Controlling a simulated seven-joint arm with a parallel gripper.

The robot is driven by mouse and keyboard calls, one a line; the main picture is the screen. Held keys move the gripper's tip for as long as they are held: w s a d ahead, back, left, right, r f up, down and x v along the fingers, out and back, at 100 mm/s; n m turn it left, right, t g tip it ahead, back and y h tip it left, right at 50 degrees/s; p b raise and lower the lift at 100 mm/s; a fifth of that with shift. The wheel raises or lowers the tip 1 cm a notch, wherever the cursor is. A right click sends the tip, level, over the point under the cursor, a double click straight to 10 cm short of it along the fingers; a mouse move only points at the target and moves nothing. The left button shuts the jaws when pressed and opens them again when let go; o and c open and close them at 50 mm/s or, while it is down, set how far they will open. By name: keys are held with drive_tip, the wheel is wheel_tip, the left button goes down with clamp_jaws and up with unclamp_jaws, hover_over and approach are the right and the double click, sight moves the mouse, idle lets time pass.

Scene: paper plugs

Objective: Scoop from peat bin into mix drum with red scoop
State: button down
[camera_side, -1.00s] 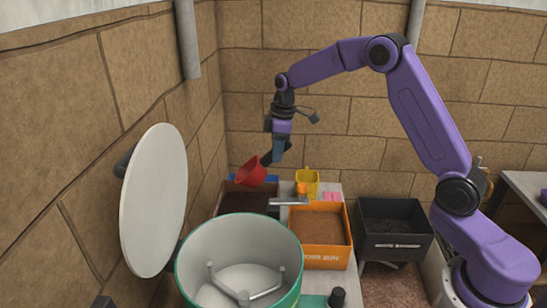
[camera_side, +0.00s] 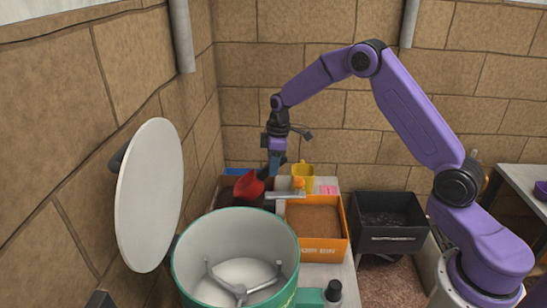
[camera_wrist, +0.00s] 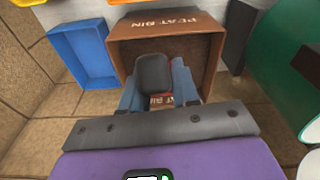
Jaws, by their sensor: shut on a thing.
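My gripper (camera_side: 274,163) points down and is shut on the dark handle (camera_wrist: 155,76) of the red scoop (camera_side: 249,187). In the side view the scoop's red bowl is tilted and low over the brown peat bin (camera_side: 215,195), at or just inside its rim. In the wrist view the peat bin (camera_wrist: 190,25) lies under the fingers, and the handle hides most of the bowl. Whether the bowl touches or holds peat cannot be seen. The green mix drum (camera_side: 182,262) stands open in front, with mixing arms inside; its side shows in the wrist view (camera_wrist: 285,50).
An orange bin (camera_side: 322,250) and a yellow jug (camera_side: 304,178) stand right of the peat bin. A black bin (camera_side: 390,238) is farther right. A blue tray (camera_wrist: 80,55) sits beside the peat bin. The drum's pale round lid (camera_side: 150,195) is raised at left.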

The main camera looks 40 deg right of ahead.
drive_tip(key=shift+f, duration=1.5)
drive_tip(key=shift+w+a+f, duration=0.1)
drive_tip(key=shift+a+f, duration=0.05)
drive_tip(key=shift+w+a, duration=0.7)
drive_tip(key=shift+a, duration=0.15)
drive_tip(key=shift+f, duration=0.3)
drive_tip(key=f, duration=0.1)
drive_tip(key=s+d+f+t+y, duration=0.1)
drive_tip(key=d+f+t+y, duration=0.1)
drive_tip(key=shift+s+f, duration=0.25)
drive_tip(key=shift+f, duration=0.1)
drive_tip(key=shift+w+a+r, duration=0.15)
drive_tip(key=shift+a+r, duration=0.05)
drive_tip(key=shift+r, duration=1.05)
drive_tip(key=shift+w+a+r, duration=0.15)
drive_tip(key=shift+a+r, duration=0.05)
drive_tip(key=shift+r, duration=1.1)
drive_tip(key=shift+w+a+r, duration=0.15)
drive_tip(key=shift+a+r, duration=0.05)
drive_tip(key=shift+r, duration=1.05)
drive_tip(key=shift+s+d+f+t+y, duration=0.2)
drive_tip(key=shift+s+d+t+y, duration=0.6)
drive_tip(key=shift+y, duration=0.5)
drive_tip(key=shift+s+d+t+y, duration=0.3)
drive_tip(key=shift+d+t+y, duration=0.2)
drive_tip(key=shift+t+y, duration=0.15)
